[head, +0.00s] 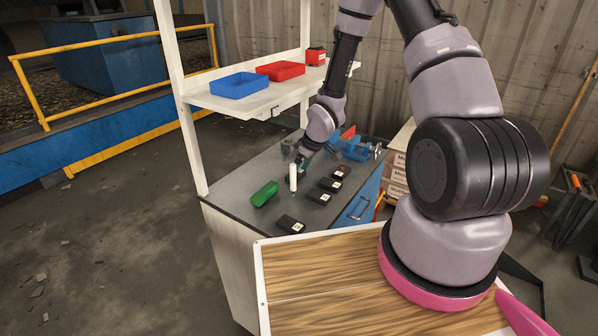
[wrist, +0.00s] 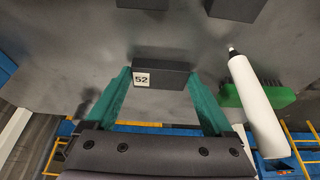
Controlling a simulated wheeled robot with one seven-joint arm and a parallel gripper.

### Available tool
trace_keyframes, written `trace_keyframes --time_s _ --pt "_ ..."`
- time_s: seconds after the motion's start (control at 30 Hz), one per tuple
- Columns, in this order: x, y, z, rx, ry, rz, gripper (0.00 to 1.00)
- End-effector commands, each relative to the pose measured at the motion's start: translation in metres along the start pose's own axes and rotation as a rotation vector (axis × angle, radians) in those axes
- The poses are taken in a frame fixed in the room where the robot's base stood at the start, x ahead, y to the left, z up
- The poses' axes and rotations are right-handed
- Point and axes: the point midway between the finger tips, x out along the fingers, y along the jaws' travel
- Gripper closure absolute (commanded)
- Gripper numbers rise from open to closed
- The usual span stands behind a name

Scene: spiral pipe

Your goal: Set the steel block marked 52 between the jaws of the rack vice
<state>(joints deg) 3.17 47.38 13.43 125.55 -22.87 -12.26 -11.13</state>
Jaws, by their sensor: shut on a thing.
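My gripper (wrist: 158,84) has teal fingers shut on a dark steel block (wrist: 175,76) with a white label reading 52. The label faces the wrist camera near the left finger. In the head view my gripper (head: 304,163) is low over the back part of the grey bench, left of the blue vice (head: 355,148). The block is not clearly visible there. The vice sits at the bench's back right, partly behind my arm, and its jaw gap cannot be made out.
A white cylinder (head: 293,178) stands just in front of my gripper, with a green brush (head: 264,194) at its left. Several dark labelled blocks (head: 290,225) lie along the bench's right side. A shelf (head: 245,103) above holds a blue tray (head: 239,85) and a red tray (head: 281,71).

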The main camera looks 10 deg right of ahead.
Motion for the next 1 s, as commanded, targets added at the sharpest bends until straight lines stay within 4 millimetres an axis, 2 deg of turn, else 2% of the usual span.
trace_keyframes --time_s 0.17,0.2,0.47,0.57,0.67,1.0 --pt "0.003 0.0 0.001 -0.001 0.001 0.0 0.99" --pt "0.002 0.0 0.001 0.0 0.0 0.0 0.0" --pt "0.001 0.0 0.001 0.0 0.0 0.0 0.0" --pt "-0.006 0.001 0.0 0.001 0.001 0.0 0.0" --pt "-0.021 0.001 -0.001 0.001 0.003 0.002 0.0" --pt "-0.095 0.002 0.0 0.003 0.002 0.004 0.0"
